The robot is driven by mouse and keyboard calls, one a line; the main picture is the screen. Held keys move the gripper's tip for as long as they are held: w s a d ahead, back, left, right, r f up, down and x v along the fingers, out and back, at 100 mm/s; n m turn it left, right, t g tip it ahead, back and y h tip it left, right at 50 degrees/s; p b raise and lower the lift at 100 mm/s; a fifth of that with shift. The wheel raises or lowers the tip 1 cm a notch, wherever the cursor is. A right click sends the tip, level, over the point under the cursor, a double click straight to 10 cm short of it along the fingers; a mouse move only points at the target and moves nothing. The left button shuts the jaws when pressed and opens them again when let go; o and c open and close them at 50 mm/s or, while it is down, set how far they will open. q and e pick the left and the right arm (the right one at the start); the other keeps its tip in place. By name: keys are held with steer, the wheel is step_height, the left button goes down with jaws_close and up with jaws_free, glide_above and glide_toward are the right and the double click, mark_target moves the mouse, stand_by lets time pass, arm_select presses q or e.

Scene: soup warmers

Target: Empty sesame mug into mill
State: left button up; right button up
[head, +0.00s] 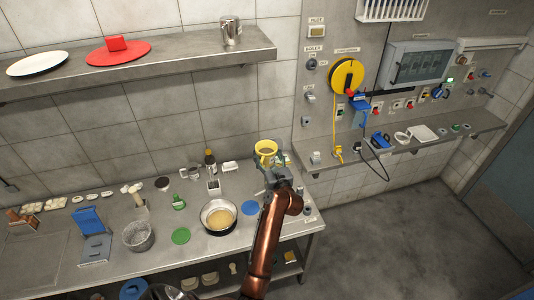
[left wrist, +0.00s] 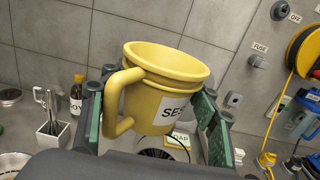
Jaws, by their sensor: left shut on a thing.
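The yellow sesame mug (head: 265,147) is held over the right end of the steel counter. My left gripper (head: 275,168) is shut on it. In the left wrist view the mug (left wrist: 160,90) sits between the two green-padded fingers, with its handle at the left and a partly covered label beginning "SES". Its mouth faces up, slightly tilted in that view. Its contents are hidden. A dark, ribbed round thing (left wrist: 155,153) shows below the mug; I cannot tell whether it is the mill. My right gripper is not in view.
A pan (head: 219,216) of tan contents stands on the counter, between a green disc (head: 181,236) and a blue disc (head: 250,208). A dark bottle (head: 210,162) and a utensil holder (head: 214,187) stand behind. A wall shelf (head: 180,58) hangs above; a control panel is at the right.

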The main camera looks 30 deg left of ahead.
arm_select(q)
step_height(320, 180, down, 3)
steer(key=shift+r+b, duration=0.1)
steer(key=shift+b, duration=0.6)
steer(key=m+p, duration=0.2)
steer(key=p, duration=0.1)
steer(key=m+p, duration=0.2)
steer(key=p, duration=0.1)
steer(key=r+m+p, duration=0.1)
steer(key=p, duration=0.2)
steer(key=shift+s+a+m+p, duration=0.3)
steer(key=shift+s+m+p, duration=0.05)
steer(key=shift+s+m, duration=0.05)
steer(key=shift+f, duration=0.3)
steer(key=shift+r+m+p, duration=0.15)
steer(key=shift+m+p, duration=0.35)
steer(key=shift+p, duration=0.1)
